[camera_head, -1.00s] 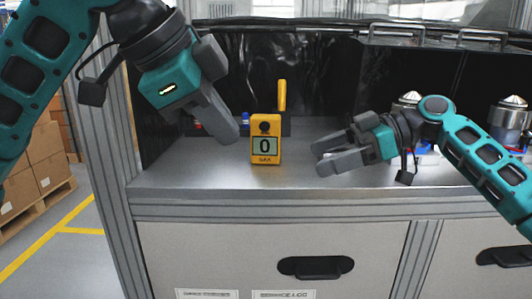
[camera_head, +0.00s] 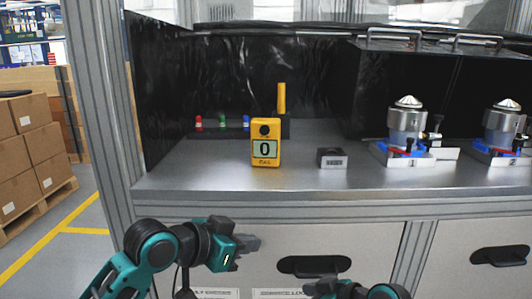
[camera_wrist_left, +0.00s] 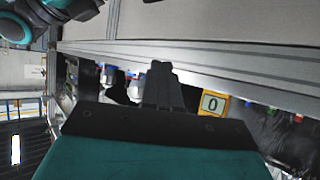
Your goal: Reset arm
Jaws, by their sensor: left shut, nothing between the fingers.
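My left gripper (camera_head: 250,243) is low in front of the workbench, below its front edge, with its fingers together and nothing between them. Its closed fingers also show in the left wrist view (camera_wrist_left: 161,84). The top of my right arm and gripper body (camera_head: 325,288) shows at the bottom edge of the head view; its fingertips cannot be made out. Both arms are clear of the bench top. A yellow meter (camera_head: 265,150) reading 0 stands upright on the bench; it also shows in the left wrist view (camera_wrist_left: 211,105).
A small dark block (camera_head: 332,158) lies right of the meter. Two metal housings (camera_head: 406,120) (camera_head: 502,125) stand in blue-and-white fixtures at right. Red, green and blue items (camera_head: 222,122) line the back left. Drawer handles (camera_head: 314,265) are close to my grippers. Cardboard boxes (camera_head: 25,155) are stacked at far left.

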